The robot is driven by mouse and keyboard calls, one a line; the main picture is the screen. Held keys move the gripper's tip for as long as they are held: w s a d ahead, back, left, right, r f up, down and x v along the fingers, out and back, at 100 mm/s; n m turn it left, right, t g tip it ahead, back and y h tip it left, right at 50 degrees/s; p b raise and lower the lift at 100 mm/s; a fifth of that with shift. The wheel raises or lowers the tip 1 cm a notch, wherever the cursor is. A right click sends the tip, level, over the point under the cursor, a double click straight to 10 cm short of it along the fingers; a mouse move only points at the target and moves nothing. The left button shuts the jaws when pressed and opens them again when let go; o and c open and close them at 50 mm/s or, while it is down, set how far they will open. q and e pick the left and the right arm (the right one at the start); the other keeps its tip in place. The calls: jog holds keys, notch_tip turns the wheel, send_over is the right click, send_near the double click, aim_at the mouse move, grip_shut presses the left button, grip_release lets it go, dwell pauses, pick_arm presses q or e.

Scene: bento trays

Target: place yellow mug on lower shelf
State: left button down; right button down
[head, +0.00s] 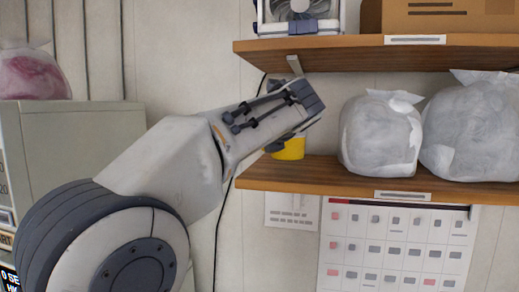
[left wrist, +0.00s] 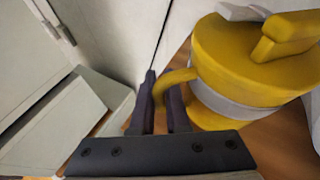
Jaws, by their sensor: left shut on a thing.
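The yellow mug (head: 290,150) shows only in part in the head view, below my left gripper (head: 300,125), which hides its upper part. It is at the left end of the lower shelf (head: 300,174), with its base at about the level of the board; I cannot tell if it touches. In the left wrist view the mug (left wrist: 225,55) has a yellow lid and a grey band. My left gripper (left wrist: 162,92) is shut on its handle (left wrist: 172,78). The wooden board lies beneath the mug there. My right gripper is not in view.
Two wrapped white bundles (head: 380,135) (head: 474,132) stand on the lower shelf, right of the mug. The upper shelf (head: 350,56) holds a fan (head: 299,14) and a cardboard box (head: 450,16). A cable (head: 218,235) runs down the wall, and a grey cabinet (head: 80,135) stands at left.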

aim_at(259, 173)
pick_arm(q)
jog(key=shift+w+r, duration=0.1)
jog(key=shift+w, duration=0.1)
jog(key=shift+f, duration=1.75)
jog(key=shift+f, duration=0.2)
jog(key=c, duration=0.9)
grip_release()
